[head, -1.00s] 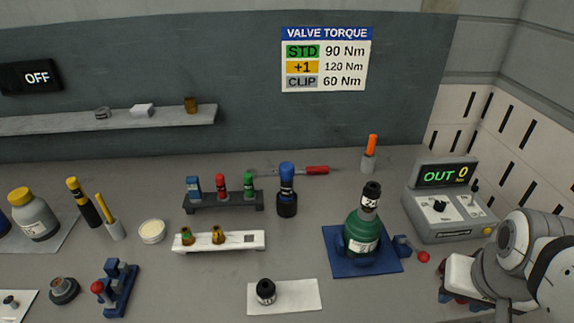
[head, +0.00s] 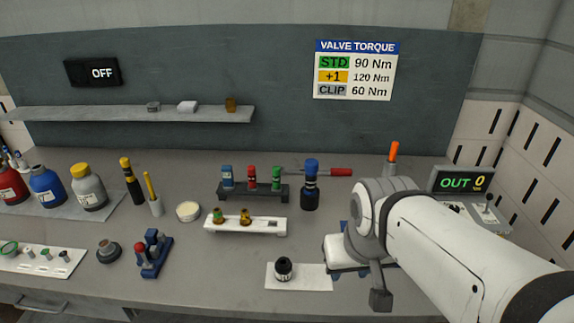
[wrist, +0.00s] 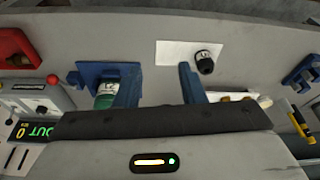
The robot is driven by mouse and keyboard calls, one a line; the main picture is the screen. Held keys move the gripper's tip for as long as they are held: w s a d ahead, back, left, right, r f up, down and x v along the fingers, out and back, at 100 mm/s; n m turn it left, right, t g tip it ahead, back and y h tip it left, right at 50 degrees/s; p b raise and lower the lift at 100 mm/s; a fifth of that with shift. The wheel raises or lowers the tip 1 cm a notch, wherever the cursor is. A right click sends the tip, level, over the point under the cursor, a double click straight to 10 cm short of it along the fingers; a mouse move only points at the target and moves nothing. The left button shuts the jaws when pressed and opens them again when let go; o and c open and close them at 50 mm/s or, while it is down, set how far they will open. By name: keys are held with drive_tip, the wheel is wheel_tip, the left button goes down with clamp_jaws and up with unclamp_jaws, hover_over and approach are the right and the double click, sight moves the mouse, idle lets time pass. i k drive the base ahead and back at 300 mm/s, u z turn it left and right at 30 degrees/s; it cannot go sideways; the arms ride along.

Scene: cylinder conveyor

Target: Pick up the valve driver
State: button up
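A blue-topped tool with a dark body (head: 310,186) stands upright on the bench, right of the small rack; I take it to be the valve driver. I cannot make it out in the wrist view. My gripper (wrist: 160,85) is open and empty, with its two blue fingers apart over the bench.
A dark rack (head: 253,194) holds blue, red and green pieces. A white holder (head: 245,226) sits in front of it. A black cap (head: 284,268) is on a white pad. The torque display (head: 461,181) stands right, behind my arm. A red-handled screwdriver (head: 340,172) lies behind the tool.

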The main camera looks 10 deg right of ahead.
sight(311, 167)
drive_tip(key=k, duration=1.25)
drive_tip(key=u, duration=0.35)
drive_tip(key=i, duration=1.75)
drive_tip(key=z, duration=0.65)
